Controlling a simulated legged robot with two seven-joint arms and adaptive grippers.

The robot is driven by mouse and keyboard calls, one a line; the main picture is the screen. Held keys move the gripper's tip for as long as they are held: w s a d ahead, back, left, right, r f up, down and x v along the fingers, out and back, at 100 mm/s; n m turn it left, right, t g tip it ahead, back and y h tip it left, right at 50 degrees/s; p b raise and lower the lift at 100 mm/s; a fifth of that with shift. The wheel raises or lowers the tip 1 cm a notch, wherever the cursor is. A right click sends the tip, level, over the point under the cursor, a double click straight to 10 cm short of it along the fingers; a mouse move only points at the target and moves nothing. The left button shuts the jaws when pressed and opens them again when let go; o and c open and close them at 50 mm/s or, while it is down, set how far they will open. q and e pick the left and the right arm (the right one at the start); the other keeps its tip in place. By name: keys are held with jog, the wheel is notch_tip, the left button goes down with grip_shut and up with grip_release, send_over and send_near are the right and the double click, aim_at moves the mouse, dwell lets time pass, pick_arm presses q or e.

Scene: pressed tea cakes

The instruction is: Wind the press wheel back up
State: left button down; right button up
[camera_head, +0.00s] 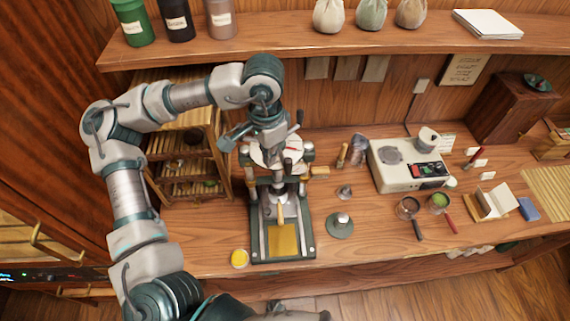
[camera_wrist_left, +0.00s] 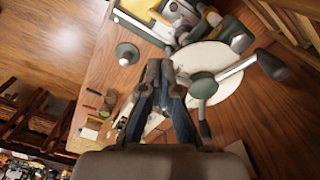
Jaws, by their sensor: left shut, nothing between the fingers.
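The press (camera_head: 254,235) stands on the bench, with a yellow-gold plate (camera_head: 283,240) at its front. At its top is a round white disc (camera_head: 280,157), also in the left wrist view (camera_wrist_left: 222,58). Over the disc sits the wheel's green hub (camera_wrist_left: 203,88) with a pale bar and a dark-ended handle (camera_wrist_left: 204,129). My left gripper (camera_head: 266,112) is over the press top, its fingers mostly hidden in the head view. In the wrist view its fingers (camera_wrist_left: 158,66) are shut and empty, beside the disc and apart from the handle, as far as I can tell. My right gripper is out of view.
A wooden rack (camera_head: 185,168) stands left of the press, and a shelf (camera_head: 250,42) with canisters and bags runs above. To the right are a green-based stand (camera_head: 340,228) and a white scale-like machine (camera_head: 400,165). A yellow cup (camera_head: 239,258) sits at front left.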

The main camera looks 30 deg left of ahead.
pick_arm(q)
jog(key=shift+d+f+b, duration=0.15)
jog(key=shift+f+b, duration=0.3)
jog(key=shift+f, duration=0.2)
jog(key=shift+d+f+b, duration=0.15)
jog(key=shift+f+b, duration=0.3)
jog(key=shift+f, duration=0.15)
jog(key=shift+w+d, duration=0.25)
jog(key=shift+w, duration=0.2)
jog(key=shift+w+d, duration=0.65)
jog(key=shift+d, duration=0.25)
jog(key=shift+w+d, duration=0.65)
jog(key=shift+d, duration=0.2)
jog(key=shift+p, duration=0.3)
jog(key=shift+w+d+p, duration=0.2)
jog(key=shift+w+d, duration=0.15)
jog(key=shift+w, duration=0.45)
jog(key=shift+w+d+p, duration=0.15)
jog(key=shift+w+d, duration=0.2)
jog(key=shift+w, duration=0.4)
